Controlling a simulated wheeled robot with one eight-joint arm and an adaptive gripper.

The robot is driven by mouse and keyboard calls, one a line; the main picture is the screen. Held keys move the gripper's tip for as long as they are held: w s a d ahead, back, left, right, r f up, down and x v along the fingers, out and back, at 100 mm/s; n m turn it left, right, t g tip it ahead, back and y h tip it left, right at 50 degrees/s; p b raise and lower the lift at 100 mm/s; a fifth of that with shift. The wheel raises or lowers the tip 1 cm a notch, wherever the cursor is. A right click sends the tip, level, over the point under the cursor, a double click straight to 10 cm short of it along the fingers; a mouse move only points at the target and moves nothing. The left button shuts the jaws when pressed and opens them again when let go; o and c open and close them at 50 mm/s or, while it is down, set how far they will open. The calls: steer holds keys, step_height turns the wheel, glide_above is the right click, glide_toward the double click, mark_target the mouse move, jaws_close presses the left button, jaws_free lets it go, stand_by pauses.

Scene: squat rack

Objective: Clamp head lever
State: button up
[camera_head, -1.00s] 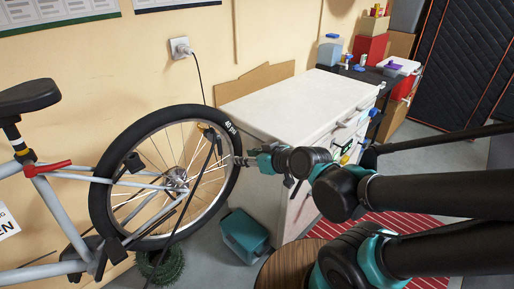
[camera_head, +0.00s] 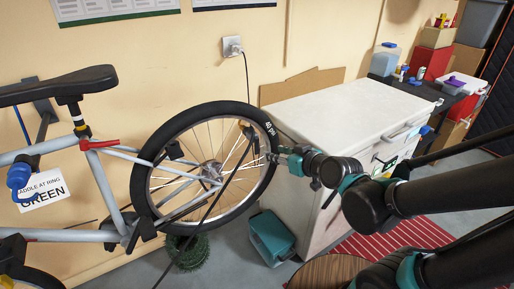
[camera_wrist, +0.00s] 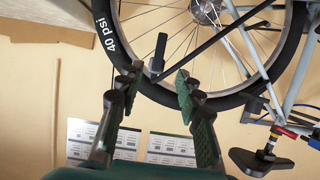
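A red lever (camera_head: 98,145) sits on the grey bike frame at the foot of the saddle post, left of the wheel. A blue handle on a dark fitting (camera_head: 18,177) shows at the far left edge; I cannot tell which of these belongs to the clamp head. In the wrist view, red (camera_wrist: 291,134) and blue (camera_wrist: 314,144) parts show at the lower right, well away from my fingers. My gripper (camera_head: 277,155) is beside the tyre's right edge, far right of both levers. In the wrist view my gripper (camera_wrist: 156,84) has its fingers apart, with nothing held.
The bike wheel (camera_head: 268,178) stands close to my gripper. The saddle (camera_head: 58,86) is at upper left. A white cabinet (camera_head: 350,108) stands right of the wheel. A teal bin (camera_head: 270,238) and a green coiled thing (camera_head: 188,253) are on the floor. A dark cable crosses the wheel.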

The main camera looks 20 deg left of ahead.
mark_target(258, 147)
steer(key=shift+x, duration=6.5)
steer(key=shift+f, duration=0.1)
steer(key=shift+c, duration=0.5)
jaws_close()
